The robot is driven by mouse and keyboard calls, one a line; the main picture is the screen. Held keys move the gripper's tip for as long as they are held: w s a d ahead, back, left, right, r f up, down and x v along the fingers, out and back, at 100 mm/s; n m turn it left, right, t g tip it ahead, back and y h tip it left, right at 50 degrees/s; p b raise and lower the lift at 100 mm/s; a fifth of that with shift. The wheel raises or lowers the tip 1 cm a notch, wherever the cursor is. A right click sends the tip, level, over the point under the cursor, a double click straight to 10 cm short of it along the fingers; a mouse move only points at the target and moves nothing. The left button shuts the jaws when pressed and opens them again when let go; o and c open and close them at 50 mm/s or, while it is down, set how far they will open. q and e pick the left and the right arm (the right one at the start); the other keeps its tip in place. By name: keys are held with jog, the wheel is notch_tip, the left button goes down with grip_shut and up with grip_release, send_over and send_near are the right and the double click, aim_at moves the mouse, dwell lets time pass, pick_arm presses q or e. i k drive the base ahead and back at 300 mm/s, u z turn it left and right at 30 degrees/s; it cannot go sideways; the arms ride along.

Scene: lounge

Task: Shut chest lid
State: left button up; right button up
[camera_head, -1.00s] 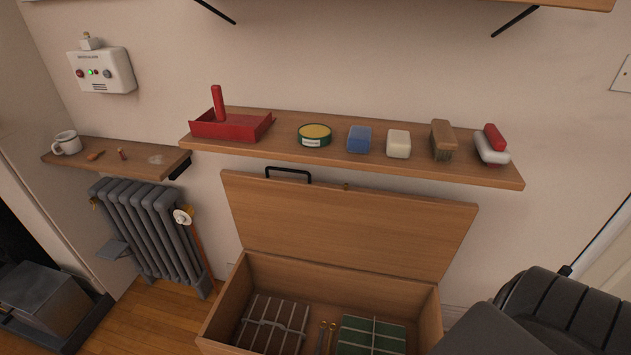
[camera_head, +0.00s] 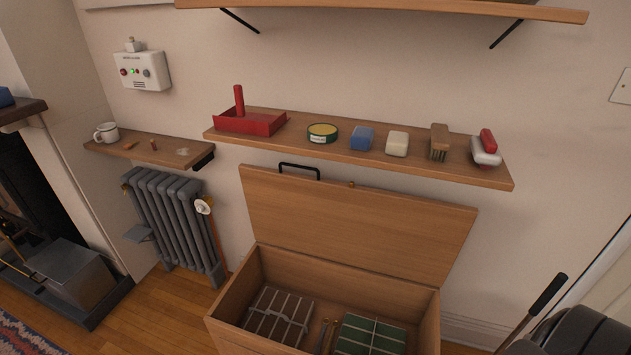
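The wooden chest (camera_head: 228,309) stands against the wall at the bottom centre, its front cut off by the picture's lower edge. Its lid (camera_head: 355,222) is open, tilted up and back towards the wall. A black handle (camera_head: 299,168) sits on the lid's raised edge, with a small brass catch (camera_head: 351,184) near it. Inside lie a brown strapped bundle (camera_head: 277,316), a green strapped bundle (camera_head: 370,336) and thin brass-tipped rods (camera_head: 328,334). Neither of my grippers shows in the head view.
A wall shelf (camera_head: 330,155) with a red tray (camera_head: 250,122), a tin and several brushes and blocks runs just above the raised lid. A radiator (camera_head: 175,222) stands left of the chest. A dark padded seat (camera_head: 575,335) is at the lower right.

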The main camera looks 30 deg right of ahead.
aim_at(416, 239)
jog(key=k, duration=0.95)
jog(key=u, duration=0.6)
jog(key=i, duration=0.7)
jog(key=u, duration=0.7)
jog(key=i, duration=0.8)
jog(key=z, duration=0.95)
jog(key=i, duration=0.6)
jog(key=z, duration=0.65)
